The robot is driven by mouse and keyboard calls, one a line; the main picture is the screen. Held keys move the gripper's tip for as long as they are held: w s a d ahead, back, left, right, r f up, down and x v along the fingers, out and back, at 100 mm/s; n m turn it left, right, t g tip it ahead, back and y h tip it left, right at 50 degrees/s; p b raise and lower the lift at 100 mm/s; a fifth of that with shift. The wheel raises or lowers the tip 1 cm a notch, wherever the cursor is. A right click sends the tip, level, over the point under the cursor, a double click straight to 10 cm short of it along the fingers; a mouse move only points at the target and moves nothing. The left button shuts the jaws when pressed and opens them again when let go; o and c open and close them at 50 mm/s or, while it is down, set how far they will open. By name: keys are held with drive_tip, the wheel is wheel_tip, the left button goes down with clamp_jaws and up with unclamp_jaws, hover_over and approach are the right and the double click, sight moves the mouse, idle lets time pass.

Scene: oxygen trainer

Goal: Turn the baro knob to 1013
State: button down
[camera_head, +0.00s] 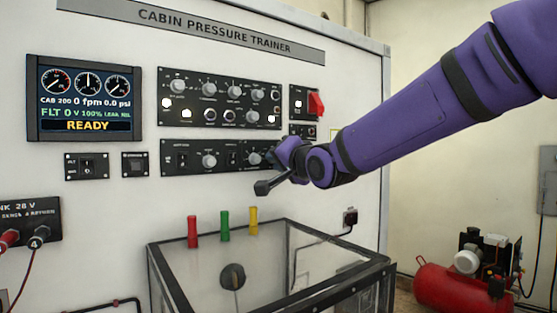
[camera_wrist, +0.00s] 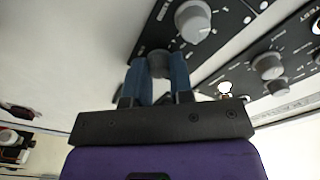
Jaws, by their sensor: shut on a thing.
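The lower black panel (camera_head: 221,169) carries two grey knobs, and its small labels cannot be read.
An upper panel (camera_head: 221,94) with several knobs and lit switches lies just above. A red switch guard (camera_head: 316,104) is close to my wrist. The display (camera_head: 84,98) reads READY. A clear-sided box (camera_head: 270,280) stands below my gripper.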

drive_tip(key=shift+n+y, duration=0.3)
drive_tip(key=shift+n, duration=3.6)
drive_tip(key=c, duration=1)
unclamp_jaws()
drive_tip(key=v, duration=1)
drive_tip(key=shift+s+d, duration=0.15)
drive_tip(key=shift+s, duration=0.25)
